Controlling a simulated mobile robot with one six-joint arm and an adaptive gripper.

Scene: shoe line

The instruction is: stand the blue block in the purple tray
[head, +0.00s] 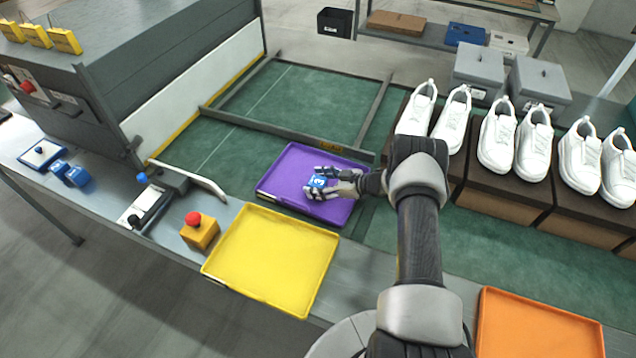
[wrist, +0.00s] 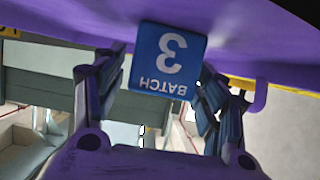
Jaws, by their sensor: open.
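The blue block (head: 319,181) is in the purple tray (head: 285,175), right of the tray's middle. In the wrist view the picture is upside down; the block (wrist: 168,62) shows its face marked "BATCH 3", and its base meets the purple tray floor (wrist: 80,22). It looks upright. My gripper (head: 314,181) is low over the tray with its fingers around the block. In the wrist view the fingers (wrist: 157,88) are open on both sides of the block, with gaps visible. Whether any finger touches it lower down cannot be told.
A yellow tray (head: 272,258) lies in front of the purple one, beside a red-button box (head: 199,229). An orange tray (head: 535,330) is at lower right. White shoes (head: 497,135) stand on boxes to the right. A metal rail (head: 300,136) runs behind the purple tray. More blue blocks (head: 76,176) are far left.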

